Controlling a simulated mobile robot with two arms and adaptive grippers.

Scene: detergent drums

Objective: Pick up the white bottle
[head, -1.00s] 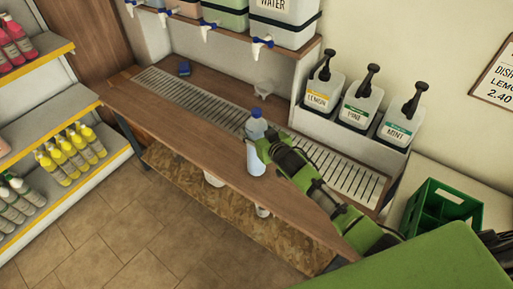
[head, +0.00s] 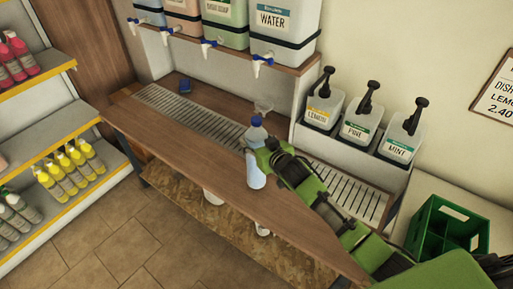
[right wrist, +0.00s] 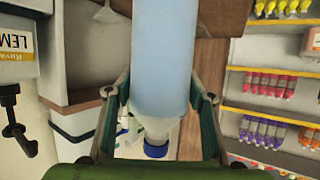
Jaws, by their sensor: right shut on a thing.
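The white bottle (head: 256,174), pale bluish with a blue cap, is upright at the wooden counter's front part in the head view. It also fills the middle of the right wrist view (right wrist: 160,65), upside down there, with its cap low and its base out of frame. My right gripper (head: 257,152) is shut around the bottle's upper body, with a finger on each side of it in the wrist view (right wrist: 160,97). I cannot tell whether the base touches the counter. My left gripper is not in view.
The counter (head: 190,140) has a metal drain grate (head: 185,112) at its back. Drums with taps (head: 283,22) stand on a shelf above. Pump containers (head: 360,118) and a green crate (head: 447,228) are to the right. Shelves of bottles (head: 68,172) stand at the left.

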